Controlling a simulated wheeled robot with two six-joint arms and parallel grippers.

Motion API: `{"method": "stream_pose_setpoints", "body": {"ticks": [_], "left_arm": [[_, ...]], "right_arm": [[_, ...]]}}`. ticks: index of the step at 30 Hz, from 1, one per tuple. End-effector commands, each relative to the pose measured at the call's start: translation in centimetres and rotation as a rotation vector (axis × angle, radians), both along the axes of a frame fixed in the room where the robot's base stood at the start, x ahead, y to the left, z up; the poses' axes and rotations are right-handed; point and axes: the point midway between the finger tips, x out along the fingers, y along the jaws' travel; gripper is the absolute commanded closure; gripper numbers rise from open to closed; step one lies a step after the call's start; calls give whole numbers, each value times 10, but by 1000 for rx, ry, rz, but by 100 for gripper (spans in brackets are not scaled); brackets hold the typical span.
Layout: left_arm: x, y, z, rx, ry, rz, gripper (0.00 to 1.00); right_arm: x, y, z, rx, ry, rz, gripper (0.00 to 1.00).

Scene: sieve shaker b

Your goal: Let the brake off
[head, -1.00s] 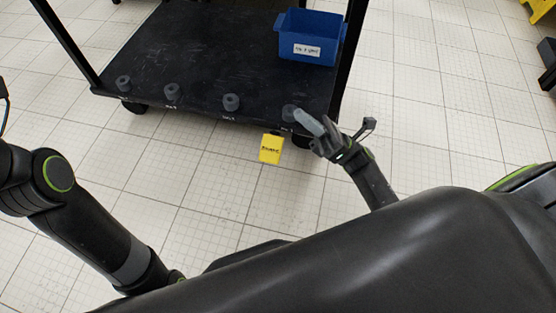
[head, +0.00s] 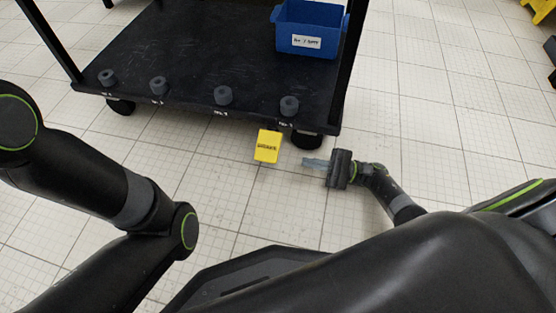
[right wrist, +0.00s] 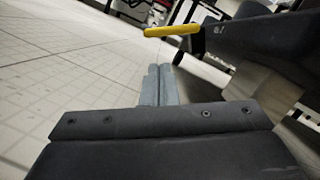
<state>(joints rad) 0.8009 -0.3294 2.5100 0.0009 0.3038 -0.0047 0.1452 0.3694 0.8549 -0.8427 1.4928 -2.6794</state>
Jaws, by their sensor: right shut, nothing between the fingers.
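The yellow brake pedal (head: 266,146), with dark lettering, sticks out below the front edge of the black cart (head: 185,55). In the right wrist view the pedal (right wrist: 172,30) is a thin yellow strip seen edge-on, above and beyond the fingertips. My right gripper (head: 306,163) is shut and empty, its grey fingers pointing left towards the pedal. It is to the right of the pedal and slightly lower in the head view, apart from it. Its closed fingers also show in the right wrist view (right wrist: 160,84). My left arm shows at the left, but its gripper is out of view.
A black caster (head: 307,140) stands under the cart's near right corner, close to my right fingers. Several grey cylinders, one of them here (head: 289,106), line the deck's front edge. A blue bin (head: 306,41) sits at the deck's right.

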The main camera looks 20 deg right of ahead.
Motion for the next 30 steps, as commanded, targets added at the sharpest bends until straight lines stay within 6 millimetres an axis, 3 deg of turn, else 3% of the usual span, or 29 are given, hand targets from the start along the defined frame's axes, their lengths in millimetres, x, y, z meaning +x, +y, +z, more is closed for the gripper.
{"method": "stream_pose_setpoints", "body": {"ticks": [16,30], "left_arm": [[-1,-1,0,0,-6,-7,50],[-2,0,-9,-1,-8,-8,50]], "right_arm": [[2,2,-5,-19,-17,-2,100],[35,69,10,-18,-19,-3,100]]}}
